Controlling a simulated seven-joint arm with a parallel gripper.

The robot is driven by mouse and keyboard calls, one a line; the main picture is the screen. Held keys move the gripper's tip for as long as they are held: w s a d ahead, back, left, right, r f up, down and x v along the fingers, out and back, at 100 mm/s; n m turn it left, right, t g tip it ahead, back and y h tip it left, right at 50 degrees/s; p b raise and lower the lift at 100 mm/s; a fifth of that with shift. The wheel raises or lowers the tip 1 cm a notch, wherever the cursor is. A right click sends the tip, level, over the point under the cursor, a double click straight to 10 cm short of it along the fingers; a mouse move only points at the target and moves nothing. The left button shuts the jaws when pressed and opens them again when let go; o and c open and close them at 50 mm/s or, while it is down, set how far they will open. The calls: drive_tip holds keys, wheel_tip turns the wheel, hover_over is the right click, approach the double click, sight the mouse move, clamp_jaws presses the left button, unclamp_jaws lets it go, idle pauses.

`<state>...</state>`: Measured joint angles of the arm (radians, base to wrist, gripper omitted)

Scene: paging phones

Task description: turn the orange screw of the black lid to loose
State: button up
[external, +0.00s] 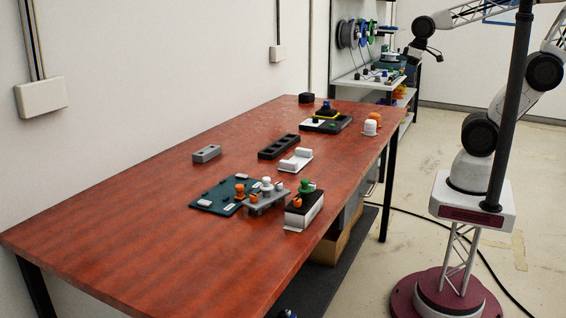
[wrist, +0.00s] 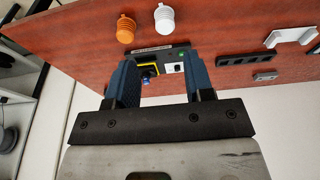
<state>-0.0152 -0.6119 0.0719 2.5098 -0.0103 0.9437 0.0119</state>
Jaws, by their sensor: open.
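A box with a black lid (external: 313,197) and white sides stands near the right edge of the red table in the external view. A green knob (external: 306,186) and a small orange screw (external: 297,202) are on its top. How far the screw is turned is too small to tell. My gripper (wrist: 161,62) is open and empty, its two blue fingers spread in the wrist view. In the external view my gripper is held away from this box, beyond the table's far right end. The black lid's orange screw is not identifiable in the wrist view.
A grey stand (external: 266,203) with orange and white knobs is left of the box, beside a dark green board (external: 205,199). A white bracket (external: 296,160), black slotted block (external: 279,147) and black-yellow unit (external: 327,122) lie farther back. The table's near left is clear.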

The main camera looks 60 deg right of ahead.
drive_tip(key=w+a+r+n, duration=0.3)
drive_tip(key=w+a, duration=0.5)
drive_tip(key=w, duration=0.2)
drive_tip(key=w+a+n+g, duration=0.15)
drive_tip(key=w+a, duration=0.35)
drive_tip(key=a, duration=0.5)
drive_tip(key=w+a+f+n, duration=0.15)
drive_tip(key=w+a, duration=0.25)
drive_tip(key=a, duration=0.5)
drive_tip(key=w+a+n, duration=0.2)
drive_tip(key=w+a, duration=0.3)
drive_tip(key=a, duration=0.5)
drive_tip(key=a+f+n, duration=0.2)
drive_tip(key=a+f, duration=0.1)
drive_tip(key=a, duration=0.8)
drive_tip(key=a+f+n, duration=0.2)
drive_tip(key=a, duration=0.9)
drive_tip(key=s+a+f+n, duration=0.1)
drive_tip(key=s+a+f, duration=0.2)
drive_tip(key=a, duration=0.4)
drive_tip(key=s+a+f+n, duration=0.1)
drive_tip(key=s+a+f, duration=0.2)
drive_tip(key=a, duration=0.4)
drive_tip(key=s+a+f+n+g, duration=0.1)
drive_tip(key=s+a+f, duration=0.3)
drive_tip(key=a, duration=0.4)
drive_tip(key=shift+s, duration=0.15)
drive_tip(key=shift+s+a+f, duration=0.1)
drive_tip(key=shift+s+a, duration=0.05)
drive_tip(key=shift+a, duration=0.15)
